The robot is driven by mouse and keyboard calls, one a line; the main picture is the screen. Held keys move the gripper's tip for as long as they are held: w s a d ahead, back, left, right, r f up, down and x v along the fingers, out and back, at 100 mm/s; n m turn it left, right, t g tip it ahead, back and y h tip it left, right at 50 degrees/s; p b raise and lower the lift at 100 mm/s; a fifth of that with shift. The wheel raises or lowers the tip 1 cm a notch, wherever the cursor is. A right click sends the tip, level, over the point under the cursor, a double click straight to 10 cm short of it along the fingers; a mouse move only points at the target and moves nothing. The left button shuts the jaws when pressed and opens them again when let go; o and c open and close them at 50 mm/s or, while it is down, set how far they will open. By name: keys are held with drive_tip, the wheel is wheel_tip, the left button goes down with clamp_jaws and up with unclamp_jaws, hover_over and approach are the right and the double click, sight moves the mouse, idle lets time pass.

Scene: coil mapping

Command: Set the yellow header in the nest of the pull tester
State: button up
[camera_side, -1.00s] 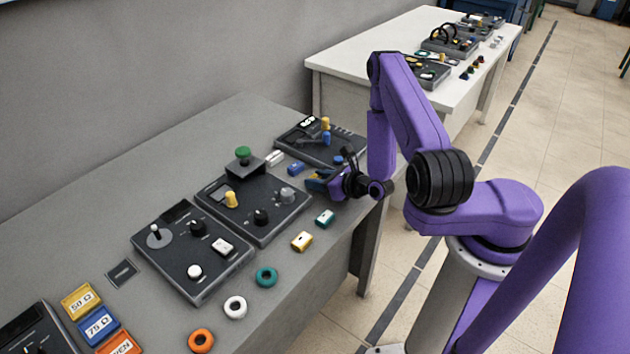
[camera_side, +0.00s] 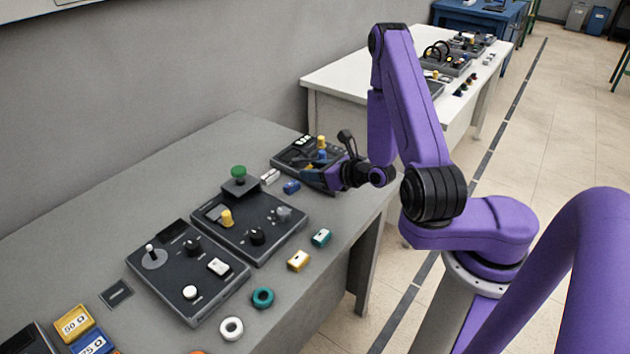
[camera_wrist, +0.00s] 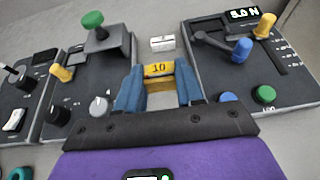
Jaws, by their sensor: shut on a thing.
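My gripper (camera_wrist: 160,84) has blue fingers and is shut on the yellow header (camera_wrist: 158,70), marked 10, in the wrist view. In the side view my gripper (camera_side: 316,178) is at the near edge of the pull tester (camera_side: 288,158), and the header is hard to make out there. The pull tester also shows at the right of the wrist view (camera_wrist: 290,88), with a 5.0 N display, a dark lever, yellow and blue knobs, and green and blue buttons. The header is left of the tester in the wrist view, apart from the lever. I cannot clearly make out the nest.
The table's back is clear.

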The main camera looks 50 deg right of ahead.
sight(315, 205)
drive_tip(key=shift+r, duration=0.35)
drive_tip(key=shift+f, duration=4.85)
drive_tip(key=shift+f, duration=0.15)
drive_tip(key=o, duration=1)
